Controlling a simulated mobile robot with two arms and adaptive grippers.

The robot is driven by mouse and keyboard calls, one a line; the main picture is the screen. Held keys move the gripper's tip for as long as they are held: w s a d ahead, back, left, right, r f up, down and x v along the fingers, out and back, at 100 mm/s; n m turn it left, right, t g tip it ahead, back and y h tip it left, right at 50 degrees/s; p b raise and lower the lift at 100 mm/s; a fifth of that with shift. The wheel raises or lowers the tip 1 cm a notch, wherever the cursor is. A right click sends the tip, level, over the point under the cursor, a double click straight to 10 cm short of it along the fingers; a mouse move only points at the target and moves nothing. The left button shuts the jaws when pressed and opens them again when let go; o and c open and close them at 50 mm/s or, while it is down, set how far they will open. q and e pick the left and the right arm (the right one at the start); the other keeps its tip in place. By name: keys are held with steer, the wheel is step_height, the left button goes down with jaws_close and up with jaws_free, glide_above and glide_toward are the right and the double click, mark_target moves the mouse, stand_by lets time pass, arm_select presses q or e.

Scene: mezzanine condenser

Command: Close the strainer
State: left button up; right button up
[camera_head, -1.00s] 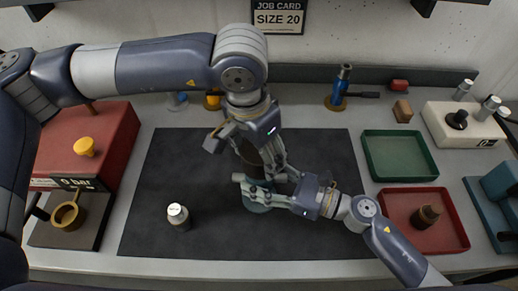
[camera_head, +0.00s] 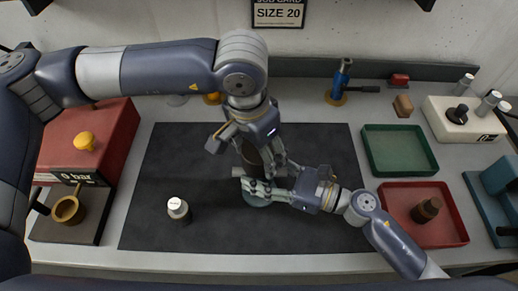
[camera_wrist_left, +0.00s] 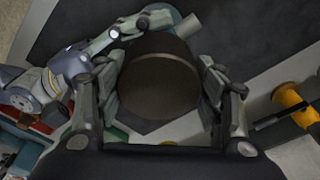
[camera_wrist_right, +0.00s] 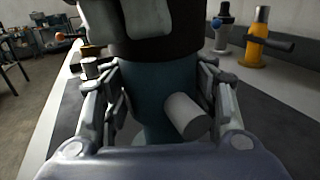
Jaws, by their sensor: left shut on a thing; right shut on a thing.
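The strainer stands upright on the dark mat. It has a teal body (camera_wrist_right: 145,95), a grey side stub (camera_wrist_right: 186,115) and a dark, round brown cap (camera_wrist_left: 160,85) on top. My left gripper (camera_head: 262,160) comes down from above, shut around the cap, with a finger on either side. My right gripper (camera_head: 262,188) comes in low from the right, shut on the teal body. The cap is on or right above the body; the grippers hide the joint, so I cannot tell how tightly it sits.
A small white-topped jar (camera_head: 178,210) stands on the mat (camera_head: 310,235). A red box (camera_head: 105,135) and a brass cup (camera_head: 67,210) are at left. The mat's front is clear.

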arm_select(q)
steer(key=shift+f, duration=0.6)
steer(key=m, duration=0.6)
steer(key=shift+g+h, duration=0.3)
steer(key=shift+g, duration=0.1)
steer(key=shift+w, duration=0.1)
steer(key=o, duration=1.1)
steer(key=shift+r, duration=2.3)
